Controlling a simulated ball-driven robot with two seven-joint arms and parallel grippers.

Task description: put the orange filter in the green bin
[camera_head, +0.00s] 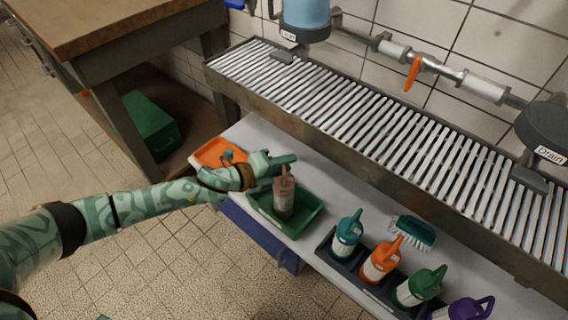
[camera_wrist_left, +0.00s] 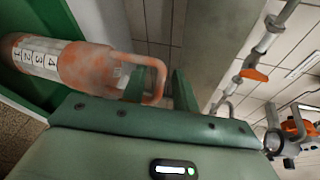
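The orange filter (camera_head: 284,197), a dull orange bottle-like canister with a numbered white label and a loop handle, stands in the green bin (camera_head: 312,222) on the grey bench. In the left wrist view the filter (camera_wrist_left: 80,66) lies sideways across the picture, with the green bin's wall (camera_wrist_left: 65,20) behind it. My left gripper (camera_head: 277,170) is at the top of the filter, its fingers apart on either side of the handle. In the left wrist view the handle shows between the fingers (camera_wrist_left: 160,88), with no clear grip on it. My right gripper is not in view.
An orange tray (camera_head: 212,153) is left of the green bin. A dark rack (camera_head: 340,268) with several coloured bottles and a green brush (camera_head: 413,232) are on the right. A slatted metal drain (camera_head: 370,130) runs behind. A wooden table (camera_head: 100,25) is at upper left.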

